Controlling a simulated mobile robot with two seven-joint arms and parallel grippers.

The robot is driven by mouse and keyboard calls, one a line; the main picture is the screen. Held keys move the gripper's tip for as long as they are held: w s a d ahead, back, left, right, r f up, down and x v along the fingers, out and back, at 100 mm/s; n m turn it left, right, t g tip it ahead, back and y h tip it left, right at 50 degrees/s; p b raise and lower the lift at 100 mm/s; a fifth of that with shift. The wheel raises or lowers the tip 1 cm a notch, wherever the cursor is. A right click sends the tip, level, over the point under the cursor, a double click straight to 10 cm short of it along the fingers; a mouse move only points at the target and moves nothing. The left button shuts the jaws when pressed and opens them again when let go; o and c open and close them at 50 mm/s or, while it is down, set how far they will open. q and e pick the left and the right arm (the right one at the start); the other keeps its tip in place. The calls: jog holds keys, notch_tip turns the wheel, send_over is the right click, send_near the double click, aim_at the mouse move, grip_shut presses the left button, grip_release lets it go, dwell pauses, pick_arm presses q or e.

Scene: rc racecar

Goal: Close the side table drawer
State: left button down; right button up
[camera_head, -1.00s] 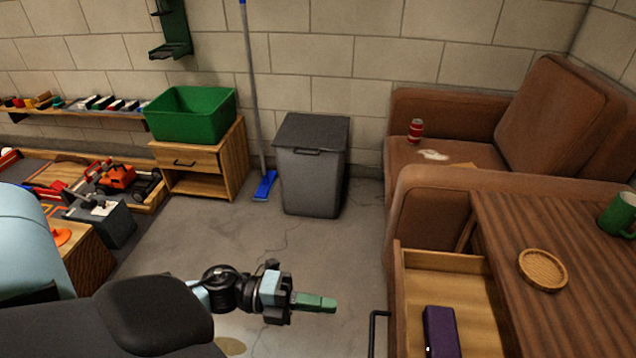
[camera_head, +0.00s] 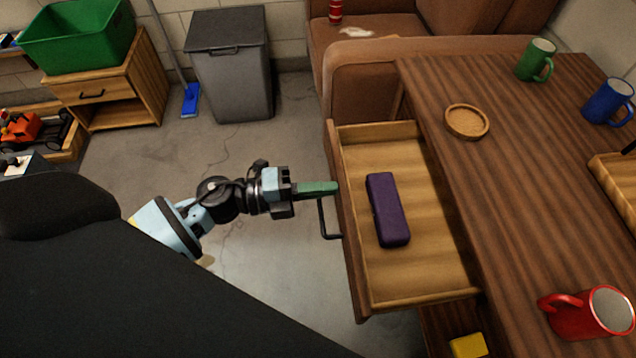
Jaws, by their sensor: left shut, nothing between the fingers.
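The side table (camera_head: 510,190) is dark striped wood, at the right of the head view. Its drawer (camera_head: 425,290) is pulled out to the left, toward my left arm. A dark bar handle (camera_head: 324,222) is on the drawer's front. A purple case (camera_head: 388,210) lies inside the drawer. My left gripper (camera_head: 333,188) is shut and empty, its green fingers pointing right. The fingertips are at the drawer front's outer face, just above the handle; I cannot tell whether they touch it. My right gripper is not in view.
On the tabletop are a round wooden coaster (camera_head: 466,122), a green mug (camera_head: 536,60), a blue mug (camera_head: 607,101), a red mug (camera_head: 590,312) and a wooden tray (camera_head: 618,190). A brown sofa (camera_head: 350,90) stands behind. The grey floor left of the drawer is clear.

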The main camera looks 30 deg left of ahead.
pick_arm(q)
jog(key=shift+d, duration=0.1)
jog(key=p, duration=0.1)
send_over(406, 198)
jog(key=a, duration=0.1)
jog(key=shift+s+a, duration=0.1)
jog(key=shift+s, duration=0.3)
jog(key=shift+x, duration=0.85)
jog(key=shift+a, duration=0.1)
